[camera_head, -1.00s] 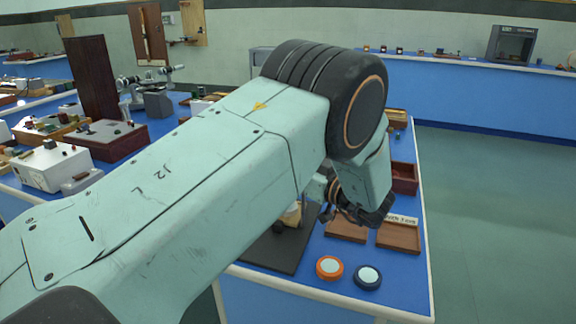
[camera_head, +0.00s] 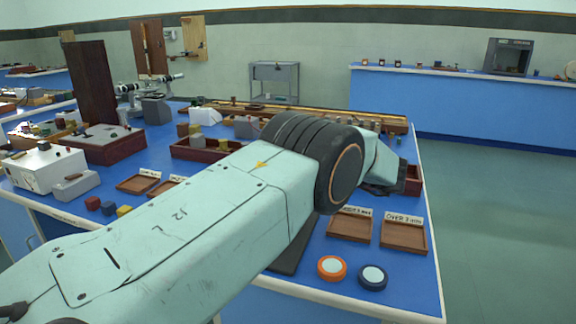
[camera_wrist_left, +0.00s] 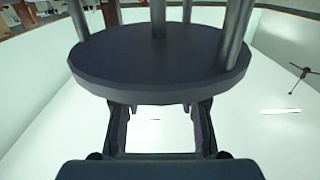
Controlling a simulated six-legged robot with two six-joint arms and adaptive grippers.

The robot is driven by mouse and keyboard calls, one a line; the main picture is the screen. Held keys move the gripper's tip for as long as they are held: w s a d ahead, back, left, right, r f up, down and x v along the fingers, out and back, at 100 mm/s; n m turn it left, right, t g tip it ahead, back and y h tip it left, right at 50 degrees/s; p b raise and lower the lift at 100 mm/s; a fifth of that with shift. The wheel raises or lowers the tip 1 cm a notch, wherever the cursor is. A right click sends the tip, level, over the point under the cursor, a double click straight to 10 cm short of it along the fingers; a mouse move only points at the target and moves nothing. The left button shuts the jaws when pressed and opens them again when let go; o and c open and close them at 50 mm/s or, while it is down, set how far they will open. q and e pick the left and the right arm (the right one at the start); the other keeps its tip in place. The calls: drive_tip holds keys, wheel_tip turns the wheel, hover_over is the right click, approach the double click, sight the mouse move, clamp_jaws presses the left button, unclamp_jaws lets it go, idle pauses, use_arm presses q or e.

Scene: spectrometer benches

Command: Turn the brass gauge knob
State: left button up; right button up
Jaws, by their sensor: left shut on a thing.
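I cannot make out the brass gauge knob in either view; my left arm covers much of the bench's middle. My left gripper (camera_head: 385,188) is partly hidden behind its own wrist, above the right side of the bench. In the left wrist view, its two fingers (camera_wrist_left: 160,115) reach to a dark round plate (camera_wrist_left: 150,65) with several grey rods standing on it. The fingers are shut on this plate, though their contact is partly hidden. My right gripper is not in view.
Two shallow wooden trays, one (camera_head: 351,226) and one labelled over 3 mm (camera_head: 403,236), lie at the bench's right end. An orange-rimmed disc (camera_head: 332,268) and a dark-rimmed disc (camera_head: 372,277) lie in front. A dark mat (camera_head: 290,258) is partly under my arm. Open floor lies right.

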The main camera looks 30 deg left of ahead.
use_arm(q)
drive_tip(key=shift+a, duration=0.1)
idle(0.4)
drive_tip(key=o, duration=1.2)
drive_tip(key=shift+s+a, duration=0.1)
drive_tip(key=r, duration=1)
drive_tip(key=shift+d, duration=0.2)
